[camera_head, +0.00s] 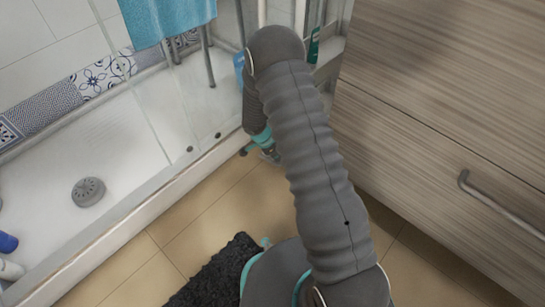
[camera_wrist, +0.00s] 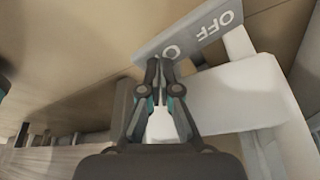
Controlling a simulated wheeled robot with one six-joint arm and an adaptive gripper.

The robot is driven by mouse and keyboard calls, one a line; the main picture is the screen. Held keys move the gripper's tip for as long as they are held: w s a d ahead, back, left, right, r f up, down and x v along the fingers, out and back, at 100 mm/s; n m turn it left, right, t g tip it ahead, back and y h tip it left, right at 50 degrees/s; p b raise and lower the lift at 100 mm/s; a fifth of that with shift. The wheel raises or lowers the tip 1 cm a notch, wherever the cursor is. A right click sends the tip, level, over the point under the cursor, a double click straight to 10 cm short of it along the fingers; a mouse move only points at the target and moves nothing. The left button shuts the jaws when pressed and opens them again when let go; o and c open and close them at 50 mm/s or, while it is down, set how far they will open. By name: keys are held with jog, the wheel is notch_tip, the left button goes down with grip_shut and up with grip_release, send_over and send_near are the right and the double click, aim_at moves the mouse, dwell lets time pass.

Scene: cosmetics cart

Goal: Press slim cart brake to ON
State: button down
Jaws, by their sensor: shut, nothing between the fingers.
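The brake lever (camera_wrist: 196,35) is a grey plate in the wrist view. It carries the white word OFF at its right end and letters beginning with O nearer my fingers. My gripper (camera_wrist: 160,66) is shut and empty, its fingertips at the lower edge of the plate beside those letters. They partly cover them, and I cannot tell if they touch. A white cart part (camera_wrist: 240,95) lies behind and to the right. In the head view my gripper (camera_head: 269,154) points down near the floor by the slim cart (camera_head: 326,68), which my arm largely hides. The brake is not visible there.
A shower tray (camera_head: 130,225) with a raised edge and glass panel is on the left. A wooden drawer cabinet (camera_head: 450,110) with a metal handle (camera_head: 490,203) is on the right. A dark mat (camera_head: 215,277) lies on the tiled floor in front.

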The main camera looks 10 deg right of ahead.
jog(key=shift+f, duration=0.55)
dwell(0.4)
jog(key=shift+r+p, duration=0.45)
jog(key=shift+r, duration=3.1)
